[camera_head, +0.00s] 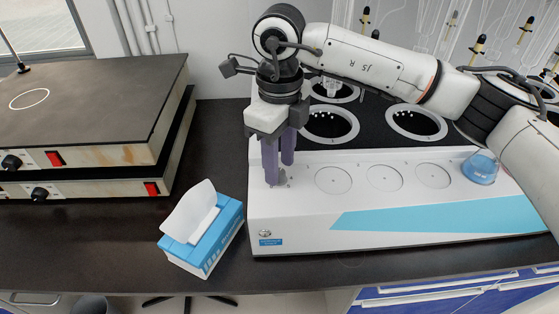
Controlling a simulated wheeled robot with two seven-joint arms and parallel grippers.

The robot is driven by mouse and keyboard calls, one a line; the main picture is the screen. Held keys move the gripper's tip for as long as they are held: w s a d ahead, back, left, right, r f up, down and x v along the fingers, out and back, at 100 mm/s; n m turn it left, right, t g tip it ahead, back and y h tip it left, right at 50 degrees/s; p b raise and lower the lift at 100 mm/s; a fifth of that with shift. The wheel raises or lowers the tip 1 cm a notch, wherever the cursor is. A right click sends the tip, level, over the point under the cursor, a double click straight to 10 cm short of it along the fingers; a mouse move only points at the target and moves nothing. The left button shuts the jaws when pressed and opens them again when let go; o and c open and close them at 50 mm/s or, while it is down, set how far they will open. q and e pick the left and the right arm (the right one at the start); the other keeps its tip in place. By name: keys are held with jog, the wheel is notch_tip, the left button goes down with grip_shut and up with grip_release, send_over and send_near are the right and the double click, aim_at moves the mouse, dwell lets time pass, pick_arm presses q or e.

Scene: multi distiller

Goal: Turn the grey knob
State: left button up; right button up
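The white multi distiller (300,237) stands on the dark bench, with black heating wells on top and a white sloping front. My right gripper (280,170) points down over the left end of this front. Its two purple-grey fingers are apart, one nearer the camera than the other. A small greyish part (283,180) shows beside the fingertips, partly hidden by them; I cannot tell for sure whether it is the grey knob or whether the fingers touch it. A small silver round part (265,233) sits lower on the front, above a blue label. My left gripper is out of view.
A blue-and-white tissue box (208,245) stands left of the distiller. A hot plate with black knobs and red switches (85,100) is at the left. Glassware hangs behind.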

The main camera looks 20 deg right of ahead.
jog(key=shift+f, duration=0.6)
grip_shut()
